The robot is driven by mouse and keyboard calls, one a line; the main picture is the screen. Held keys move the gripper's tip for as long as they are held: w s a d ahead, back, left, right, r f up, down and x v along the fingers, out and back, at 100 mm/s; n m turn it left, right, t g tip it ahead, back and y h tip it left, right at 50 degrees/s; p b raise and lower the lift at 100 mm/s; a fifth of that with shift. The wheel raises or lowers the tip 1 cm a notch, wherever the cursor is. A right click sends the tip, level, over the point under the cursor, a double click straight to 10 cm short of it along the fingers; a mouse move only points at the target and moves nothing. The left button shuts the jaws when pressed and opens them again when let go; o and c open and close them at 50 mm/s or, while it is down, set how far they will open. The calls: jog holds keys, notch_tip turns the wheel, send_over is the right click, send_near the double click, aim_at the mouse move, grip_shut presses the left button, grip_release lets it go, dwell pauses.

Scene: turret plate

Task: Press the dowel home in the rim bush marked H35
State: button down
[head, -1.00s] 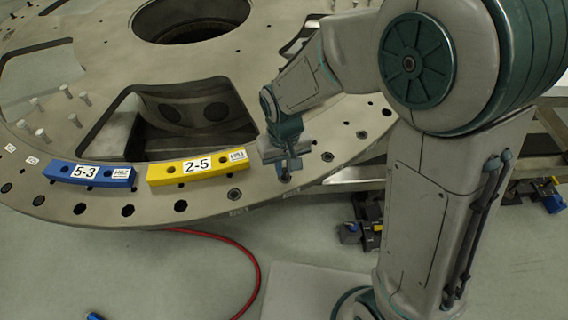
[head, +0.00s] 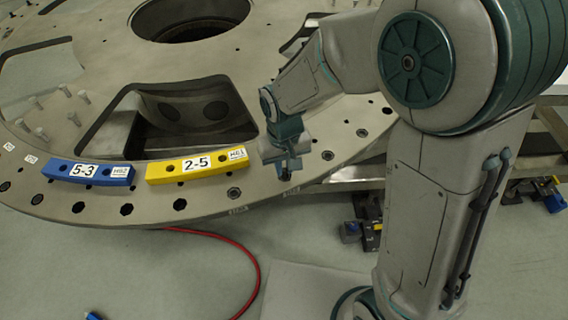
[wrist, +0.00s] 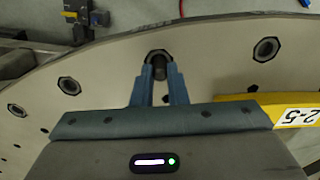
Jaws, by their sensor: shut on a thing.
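The large grey turret plate (head: 205,208) has a rim with a row of dark-ringed bushes. My gripper (head: 286,168) is over the rim, right of the yellow block. In the wrist view my gripper (wrist: 159,72) has its two blue-grey fingers shut on a short dark dowel (wrist: 160,70). The dowel is at a rim bush (wrist: 157,54), whose ring shows beyond the fingertips. The fingers hide part of the bush, and I cannot tell how deep the dowel sits. The mark H35 is not legible in either view.
A yellow block marked 2-5 (head: 197,166) and a blue block marked 5-3 (head: 90,173) lie on the rim left of my gripper. Several pale pins (head: 42,133) stand farther left. A red hose (head: 245,255) lies on the floor.

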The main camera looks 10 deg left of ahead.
jog(key=shift+f+b, duration=0.3)
jog(key=shift+f, duration=0.1)
dwell(0.4)
jog(key=c, duration=1.5)
grip_release()
jog(key=shift+r, duration=0.1)
notch_tip(320, 180, up, 7)
jog(key=p, duration=0.5)
